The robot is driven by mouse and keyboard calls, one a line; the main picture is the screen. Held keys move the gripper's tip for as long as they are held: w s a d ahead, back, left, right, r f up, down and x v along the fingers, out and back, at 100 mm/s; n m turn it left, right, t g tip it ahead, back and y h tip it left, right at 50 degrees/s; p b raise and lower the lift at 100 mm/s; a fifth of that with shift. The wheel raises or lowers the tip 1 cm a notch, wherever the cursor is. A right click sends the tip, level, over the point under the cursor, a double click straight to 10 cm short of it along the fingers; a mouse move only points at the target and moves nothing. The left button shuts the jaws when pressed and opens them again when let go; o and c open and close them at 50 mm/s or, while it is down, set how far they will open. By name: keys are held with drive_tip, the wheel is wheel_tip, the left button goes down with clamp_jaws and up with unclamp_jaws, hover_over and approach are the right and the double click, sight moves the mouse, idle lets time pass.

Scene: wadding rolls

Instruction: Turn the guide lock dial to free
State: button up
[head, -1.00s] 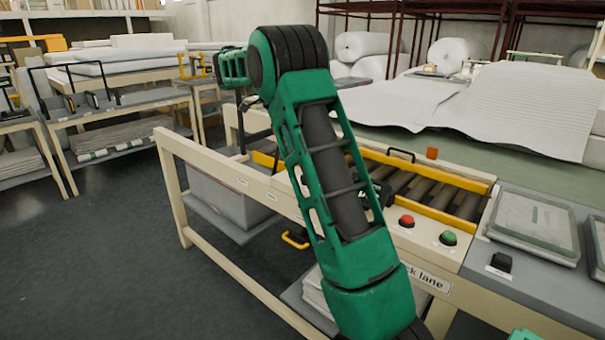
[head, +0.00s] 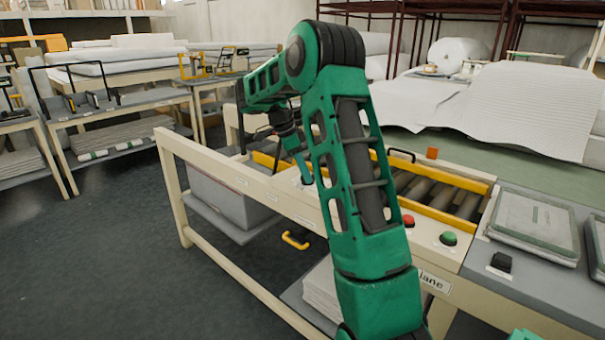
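I cannot make out the guide lock dial; my green arm covers part of the cream front rail (head: 320,207) of the roller lane. What seems to be my gripper (head: 306,172) points down over the left part of this rail, left of my upper arm link. It is small and partly dark, so its fingers and any contact with the rail are unclear. The red button (head: 408,220) shows just right of my arm, and the green button (head: 448,238) is further right on the same rail.
Rollers (head: 425,190) lie between yellow guides (head: 450,217) behind my arm. An orange block (head: 432,153) sits at the far edge. A grey tray (head: 535,218) and a black block (head: 501,262) are at right. A yellow handle (head: 295,240) is below the rail. Open floor lies left.

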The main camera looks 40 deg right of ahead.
clamp_jaws()
drive_tip(key=n+t, duration=0.1)
drive_tip(key=n, duration=0.3)
drive_tip(key=shift+s+r+n+t+h, duration=0.1)
drive_tip(key=shift+s+n+t+h, duration=0.05)
drive_tip(key=shift+n+t+h, duration=0.2)
drive_tip(key=n, duration=0.2)
drive_tip(key=n+t, duration=0.1)
drive_tip(key=shift+s+n+t, duration=0.15)
drive_tip(key=shift+n+t, duration=0.1)
drive_tip(key=shift+n, duration=0.1)
drive_tip(key=n+t, duration=0.1)
drive_tip(key=n, duration=0.2)
drive_tip(key=shift+n, duration=0.3)
drive_tip(key=shift+d+n+t+y, duration=0.1)
drive_tip(key=shift+n+t+y, duration=0.75)
drive_tip(key=shift+n, duration=1.05)
